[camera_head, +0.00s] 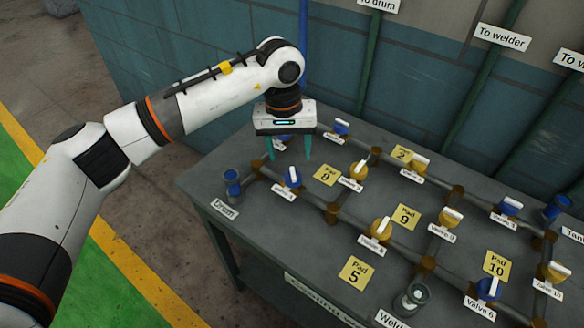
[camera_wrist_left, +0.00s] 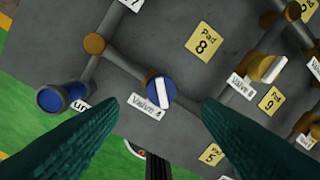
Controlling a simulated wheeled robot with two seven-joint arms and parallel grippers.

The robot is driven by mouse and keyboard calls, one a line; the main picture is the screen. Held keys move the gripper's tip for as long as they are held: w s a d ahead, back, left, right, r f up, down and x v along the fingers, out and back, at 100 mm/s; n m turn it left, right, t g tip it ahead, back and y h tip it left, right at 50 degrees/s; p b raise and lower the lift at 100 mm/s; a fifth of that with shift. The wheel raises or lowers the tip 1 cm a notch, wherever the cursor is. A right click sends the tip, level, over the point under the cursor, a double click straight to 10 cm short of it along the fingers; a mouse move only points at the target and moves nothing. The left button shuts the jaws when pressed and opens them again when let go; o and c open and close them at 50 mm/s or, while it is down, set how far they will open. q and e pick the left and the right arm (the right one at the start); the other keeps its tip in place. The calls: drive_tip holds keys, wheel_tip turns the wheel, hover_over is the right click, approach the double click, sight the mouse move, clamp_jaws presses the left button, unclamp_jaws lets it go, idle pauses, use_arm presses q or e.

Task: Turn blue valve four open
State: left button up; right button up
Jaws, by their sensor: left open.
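A blue valve (camera_head: 292,178) with a white bar handle sits on a pipe of the table, near its left end. It also shows in the left wrist view (camera_wrist_left: 160,92), beside a label (camera_wrist_left: 147,107) that seems to read Valve 4. There its handle lies at an angle to the pipe. My left gripper (camera_head: 289,157) is open and empty above the table, fingers pointing down, behind and above this valve in the head view. In the wrist view the valve shows between and beyond the two fingers, apart from them. My right gripper is not in view.
Yellow valves (camera_head: 381,228) and other blue valves (camera_head: 341,127) sit on the pipes nearby. A blue cup-like fitting (camera_head: 232,182) stands at the left end. Yellow pads, such as Pad 8 (camera_wrist_left: 205,42), mark the grey table (camera_head: 300,235). A blue wall with vertical pipes stands behind.

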sight(292, 173)
use_arm(q)
drive_tip(key=f, duration=0.4)
drive_tip(key=f+p, duration=0.1)
drive_tip(key=f, duration=0.2)
drive_tip(key=shift+d+f, duration=0.1)
drive_tip(key=shift+d, duration=0.2)
